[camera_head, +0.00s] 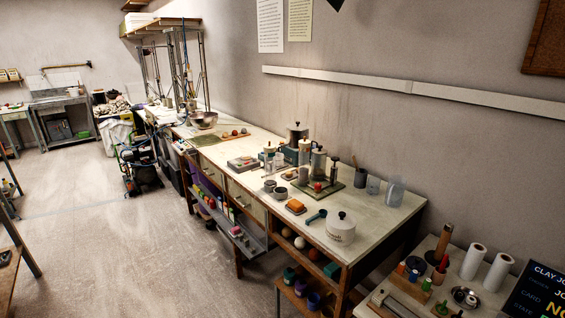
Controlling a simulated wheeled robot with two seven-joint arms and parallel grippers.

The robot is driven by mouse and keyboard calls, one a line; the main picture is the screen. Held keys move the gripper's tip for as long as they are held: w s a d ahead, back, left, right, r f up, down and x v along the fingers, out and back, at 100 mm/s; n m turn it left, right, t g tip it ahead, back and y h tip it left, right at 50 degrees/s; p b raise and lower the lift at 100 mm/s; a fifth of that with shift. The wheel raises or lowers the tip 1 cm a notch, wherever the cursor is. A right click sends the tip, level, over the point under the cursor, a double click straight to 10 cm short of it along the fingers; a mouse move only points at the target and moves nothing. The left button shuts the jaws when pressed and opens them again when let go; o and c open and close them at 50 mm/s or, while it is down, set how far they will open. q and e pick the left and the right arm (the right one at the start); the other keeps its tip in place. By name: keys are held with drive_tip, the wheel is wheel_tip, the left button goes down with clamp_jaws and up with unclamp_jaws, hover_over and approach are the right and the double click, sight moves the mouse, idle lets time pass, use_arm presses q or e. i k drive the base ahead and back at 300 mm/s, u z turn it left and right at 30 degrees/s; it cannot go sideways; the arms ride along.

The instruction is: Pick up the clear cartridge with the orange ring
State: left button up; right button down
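I cannot make out a clear cartridge with an orange ring for certain at this distance. A small pale upright cylinder (269,162) with a hint of orange near its top stands among the canisters on the long workbench (375,226); it is too small to tell if it is the cartridge. A clear pitcher-like vessel (395,191) stands near the bench's right end, and no orange ring shows on it. Neither of my grippers is in view.
A low table at bottom right holds white rolls (473,261). The floor (110,250) at left is clear.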

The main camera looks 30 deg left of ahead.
sight(304, 153)
drive_tip(key=u, duration=0.05)
drive_tip(key=i, duration=0.85)
drive_tip(key=z, duration=0.35)
